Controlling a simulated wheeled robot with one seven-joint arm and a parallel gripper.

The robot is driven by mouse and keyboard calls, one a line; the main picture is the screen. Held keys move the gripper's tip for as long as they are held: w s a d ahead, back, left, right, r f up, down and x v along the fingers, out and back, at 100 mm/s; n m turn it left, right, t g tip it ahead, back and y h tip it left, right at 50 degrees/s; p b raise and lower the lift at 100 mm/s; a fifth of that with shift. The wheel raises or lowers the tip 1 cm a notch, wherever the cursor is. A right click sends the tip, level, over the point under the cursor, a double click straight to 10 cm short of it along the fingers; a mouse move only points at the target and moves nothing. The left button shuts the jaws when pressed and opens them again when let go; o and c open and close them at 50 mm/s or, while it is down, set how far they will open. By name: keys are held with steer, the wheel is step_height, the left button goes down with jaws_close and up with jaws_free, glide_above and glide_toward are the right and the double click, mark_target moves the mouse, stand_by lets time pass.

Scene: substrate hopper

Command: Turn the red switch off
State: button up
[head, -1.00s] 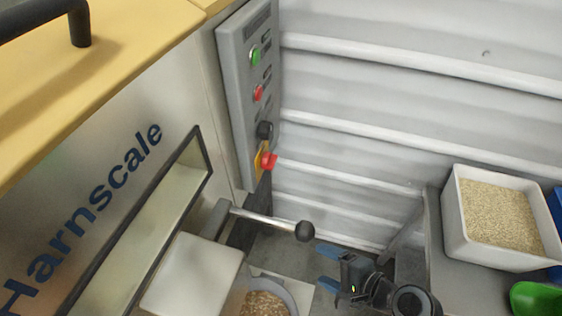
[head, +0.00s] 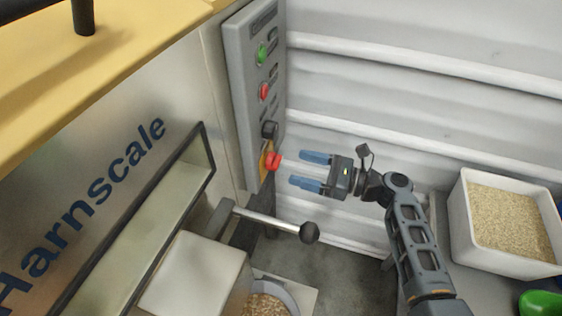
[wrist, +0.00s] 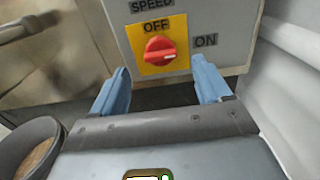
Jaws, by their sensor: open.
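The red switch (head: 273,160) is a rotary knob on a yellow plate (wrist: 181,32), low on the grey control panel. In the wrist view the red knob (wrist: 158,50) has OFF printed above it and ON to its right. A pale mark on the knob points right, toward ON. My gripper (head: 297,168) is open and empty, with blue fingers, just right of the switch in the head view. In the wrist view my gripper (wrist: 161,72) has its fingers on either side of the knob's line, with the knob ahead and apparently not touched.
The panel (head: 244,110) also has a green button (head: 262,54), a red button (head: 264,91) and a black knob (head: 269,129). A lever with a black ball (head: 309,232) juts out below my gripper. A white bin of grain (head: 462,222) stands at the right.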

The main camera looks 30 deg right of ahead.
mark_target(278, 165)
steer(key=shift+x, duration=3.15)
steer(key=shift+f, duration=0.1)
steer(key=c, duration=1)
steer(key=shift+c, duration=0.3)
steer(key=n+b, duration=0.2)
steer(key=n, duration=0.2)
steer(key=shift+a+b, duration=0.1)
steer(key=shift+b, duration=0.25)
steer(key=n+b, duration=0.3)
steer(key=n, duration=0.2)
steer(key=shift+s+a+f, duration=0.1)
steer(key=shift+s, duration=0.05)
steer(key=shift+a+n+b, duration=0.2)
steer(key=shift+n+b, duration=3.7)
steer(key=shift+n, duration=0.6)
steer(key=shift+s, duration=0.1)
